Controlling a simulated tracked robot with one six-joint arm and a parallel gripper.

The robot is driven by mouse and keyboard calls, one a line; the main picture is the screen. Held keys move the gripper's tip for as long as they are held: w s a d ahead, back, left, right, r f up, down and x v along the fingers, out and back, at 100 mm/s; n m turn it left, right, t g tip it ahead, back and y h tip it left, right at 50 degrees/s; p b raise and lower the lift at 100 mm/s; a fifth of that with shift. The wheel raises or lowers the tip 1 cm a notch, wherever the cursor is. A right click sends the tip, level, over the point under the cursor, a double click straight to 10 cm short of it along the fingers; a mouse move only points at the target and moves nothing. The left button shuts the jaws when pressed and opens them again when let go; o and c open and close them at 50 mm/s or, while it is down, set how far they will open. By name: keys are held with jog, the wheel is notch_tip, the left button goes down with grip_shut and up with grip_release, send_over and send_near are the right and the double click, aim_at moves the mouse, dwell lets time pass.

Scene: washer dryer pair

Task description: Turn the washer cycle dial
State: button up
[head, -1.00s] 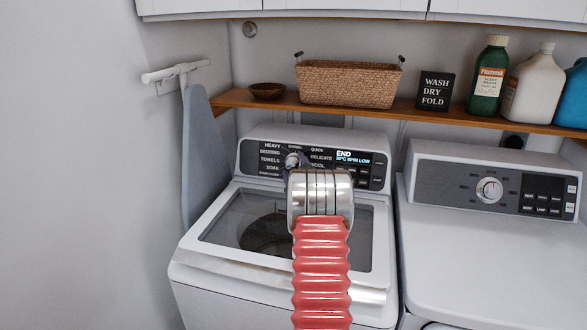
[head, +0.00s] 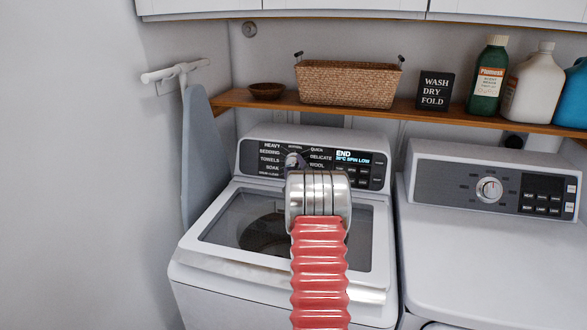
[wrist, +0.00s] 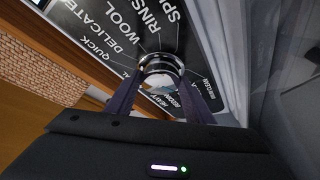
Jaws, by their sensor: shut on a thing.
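The washer cycle dial (head: 292,160) is a small round silver knob on the washer's dark control panel (head: 262,148), with cycle names around it. In the wrist view the dial (wrist: 160,66) shows as a shiny ring between the fingertips. My gripper (wrist: 162,86) is shut on the dial, with one dark finger on each side of it. In the head view, my silver wrist and red ribbed arm hide most of the gripper and part of the panel.
The washer lid (head: 225,215) is closed below the panel. The dryer (head: 490,250) stands at the right with its own dial (head: 489,189). A wooden shelf (head: 230,98) above holds a wicker basket (head: 348,84), a sign and bottles. An ironing board (head: 200,140) stands at the left.

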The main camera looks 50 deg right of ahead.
jog(key=shift+f+m, duration=0.1)
jog(key=shift+m, duration=0.2)
jog(key=o, duration=1)
jog(key=shift+o, duration=0.2)
jog(key=shift+a, duration=0.1)
jog(key=shift+v, duration=6.85)
jog(key=shift+f, duration=0.15)
